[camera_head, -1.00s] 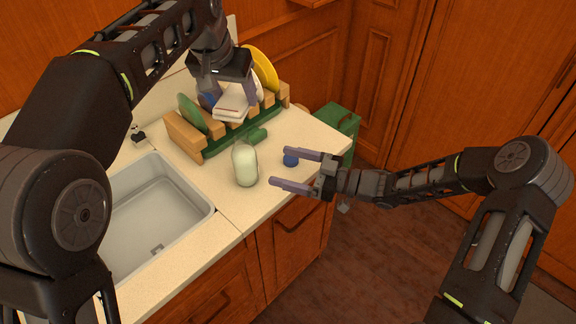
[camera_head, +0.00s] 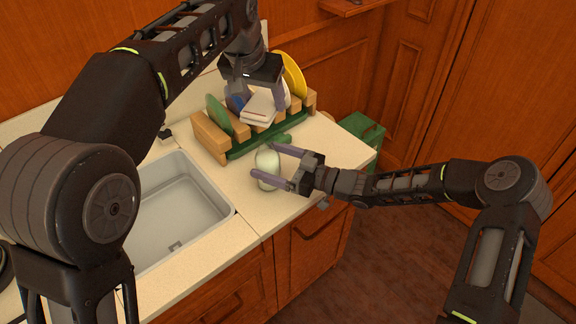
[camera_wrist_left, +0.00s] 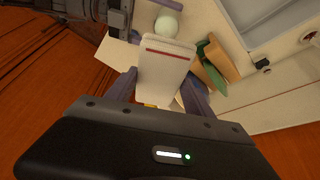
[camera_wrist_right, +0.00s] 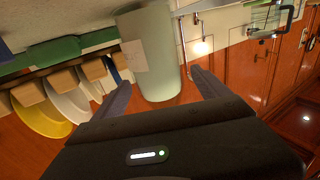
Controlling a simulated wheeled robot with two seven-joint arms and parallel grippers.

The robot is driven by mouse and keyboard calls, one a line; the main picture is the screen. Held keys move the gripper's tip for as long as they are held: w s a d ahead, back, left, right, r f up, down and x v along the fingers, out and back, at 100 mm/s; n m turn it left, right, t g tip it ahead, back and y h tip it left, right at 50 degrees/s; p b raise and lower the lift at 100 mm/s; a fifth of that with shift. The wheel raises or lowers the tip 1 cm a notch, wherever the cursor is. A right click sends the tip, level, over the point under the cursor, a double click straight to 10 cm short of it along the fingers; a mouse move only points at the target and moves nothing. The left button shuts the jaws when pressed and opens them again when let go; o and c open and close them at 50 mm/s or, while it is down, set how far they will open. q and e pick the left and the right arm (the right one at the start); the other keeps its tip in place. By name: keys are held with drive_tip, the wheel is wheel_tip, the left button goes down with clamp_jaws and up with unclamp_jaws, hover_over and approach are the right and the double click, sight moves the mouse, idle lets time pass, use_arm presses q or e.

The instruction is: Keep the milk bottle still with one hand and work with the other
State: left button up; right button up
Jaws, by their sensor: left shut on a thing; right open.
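The milk bottle (camera_head: 267,166), pale and whitish, stands on the counter beside the sink. My right gripper (camera_head: 262,162) is around it, with open fingers on either side. In the right wrist view the bottle (camera_wrist_right: 152,50) rises between the fingertips, with a visible gap at the right finger. My left gripper (camera_head: 252,90) is above the dish rack, shut on a flat white item with a red stripe (camera_head: 258,108). In the left wrist view this item (camera_wrist_left: 166,62) lies between the fingers, with the round bottle top (camera_wrist_left: 166,25) beyond it.
A wooden dish rack (camera_head: 208,136) with a green base holds a green plate (camera_head: 219,114) and a yellow plate (camera_head: 294,75). A grey sink (camera_head: 180,210) is left of the bottle. A green bin (camera_head: 364,130) stands past the counter end. Counter front of the bottle is clear.

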drive_tip(key=shift+w+a, duration=0.3)
drive_tip(key=shift+a, duration=0.3)
drive_tip(key=shift+c, duration=0.6)
drive_tip(key=c, duration=1.7)
